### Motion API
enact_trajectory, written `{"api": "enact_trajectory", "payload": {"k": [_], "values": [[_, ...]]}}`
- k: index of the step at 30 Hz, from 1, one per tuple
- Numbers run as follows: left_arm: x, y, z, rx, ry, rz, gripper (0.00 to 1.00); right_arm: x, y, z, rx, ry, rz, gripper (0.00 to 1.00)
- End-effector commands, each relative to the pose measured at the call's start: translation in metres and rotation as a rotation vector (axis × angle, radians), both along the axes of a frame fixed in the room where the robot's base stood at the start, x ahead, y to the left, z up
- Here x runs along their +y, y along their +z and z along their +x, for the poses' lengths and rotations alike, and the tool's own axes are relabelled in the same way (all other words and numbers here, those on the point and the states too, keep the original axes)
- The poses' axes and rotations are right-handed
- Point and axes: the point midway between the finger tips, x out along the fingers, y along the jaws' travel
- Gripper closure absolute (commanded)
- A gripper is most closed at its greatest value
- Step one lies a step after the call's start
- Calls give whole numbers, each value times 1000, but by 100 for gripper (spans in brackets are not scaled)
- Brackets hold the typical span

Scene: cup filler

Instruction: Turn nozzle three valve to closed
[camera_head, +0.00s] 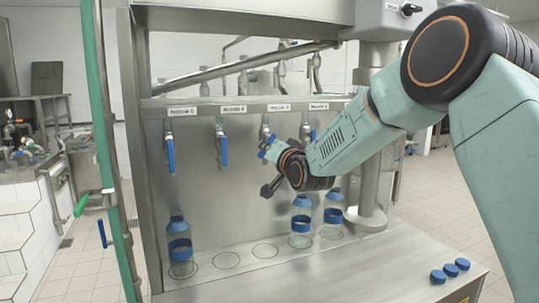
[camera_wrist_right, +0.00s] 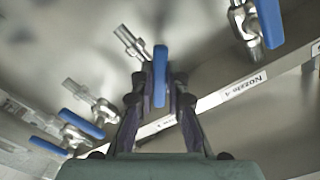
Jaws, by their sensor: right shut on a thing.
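The nozzle three valve (camera_head: 265,128) is the third from the left on the metal filler panel, under its label (camera_head: 278,107). My right gripper (camera_head: 270,149) reaches it from the right. In the right wrist view its two fingers (camera_wrist_right: 159,92) stand on either side of the blue valve handle (camera_wrist_right: 160,68) and are shut on it. The metal nozzle body (camera_wrist_right: 130,42) shows beside the handle. In the head view the handle is mostly hidden by the gripper, so its exact angle is hard to tell. My left gripper is not in view.
Neighbouring blue handles hang down at the nozzle five valve (camera_head: 171,154) and nozzle four valve (camera_head: 222,150). A bottle (camera_head: 179,246) stands below at the left, with two more bottles (camera_head: 301,222) (camera_head: 334,214) at the right. Several blue caps (camera_head: 450,270) lie on the front ledge.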

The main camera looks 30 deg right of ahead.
Motion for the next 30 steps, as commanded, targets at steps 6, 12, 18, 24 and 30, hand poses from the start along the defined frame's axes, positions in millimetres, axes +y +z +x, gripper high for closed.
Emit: {"api": "enact_trajectory", "payload": {"k": [6, 12, 18, 24, 30], "values": [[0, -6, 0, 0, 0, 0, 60, 4, 7, 1, -20, -1, 204, 100], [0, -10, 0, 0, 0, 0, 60, 6, 11, 1, -31, -1, 396, 100], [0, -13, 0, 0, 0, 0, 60, 8, 16, 1, -42, -1, 576, 100], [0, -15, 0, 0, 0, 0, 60, 9, 19, 1, -49, -2, 727, 100], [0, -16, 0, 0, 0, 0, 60, 9, 22, 1, -55, -1, 836, 100]]}}
